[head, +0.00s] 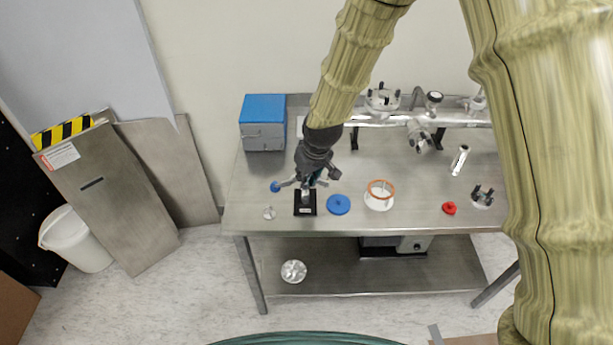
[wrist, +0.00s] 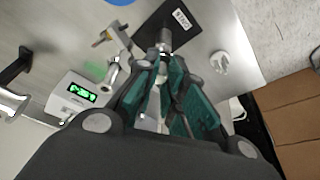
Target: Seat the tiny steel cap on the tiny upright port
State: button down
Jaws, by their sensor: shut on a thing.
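The tiny upright port is a short steel stub (wrist: 164,39) on a black base plate (wrist: 168,20) with a white label. The base plate (head: 306,209) also shows in the head view, near the table's front edge. My gripper (wrist: 164,60) has green-lined fingers and is shut, its tips right at the port in the wrist view. In the head view my gripper (head: 307,188) points down over the plate. The steel cap is mostly hidden between the fingertips, and I cannot tell whether it touches the port.
A steel fitting with a blue end (head: 275,186) and a small pale metal part (head: 269,212) lie left of the plate. A blue disc (head: 338,204) and an orange-ringed dish (head: 380,199) lie right. A blue box (head: 263,122) stands behind. A green-lit gauge (wrist: 80,93) is close by.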

dwell(0.4)
jog(key=c, duration=1.4)
grip_release()
jog(key=shift+c, duration=0.2)
jog(key=v, duration=1.2)
jog(key=shift+f, duration=0.1)
